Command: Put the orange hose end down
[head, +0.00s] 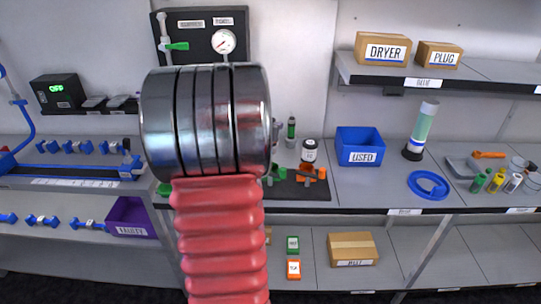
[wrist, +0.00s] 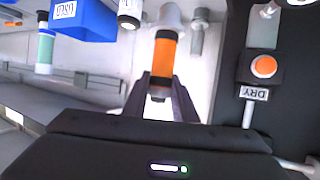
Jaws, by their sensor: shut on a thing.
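In the wrist view, my gripper (wrist: 159,88) is shut on the orange hose end (wrist: 164,58). The hose end has a broad orange band and a dark tip, and the dark tip lies between the two fingers. Its far end meets a pale silvery part (wrist: 168,17); I cannot tell whether they touch. In the head view, my red, metal-ringed arm covers the middle and hides my gripper and the held hose end. I cannot tell how high it is held.
A blue USED bin (head: 360,147) stands on the bench, with a blue ring (head: 428,185) to its right. A dark mat (head: 300,191) carries small orange and green fittings, partly hidden. In the wrist view, an orange button (wrist: 263,66) sits near a DRY label (wrist: 254,93).

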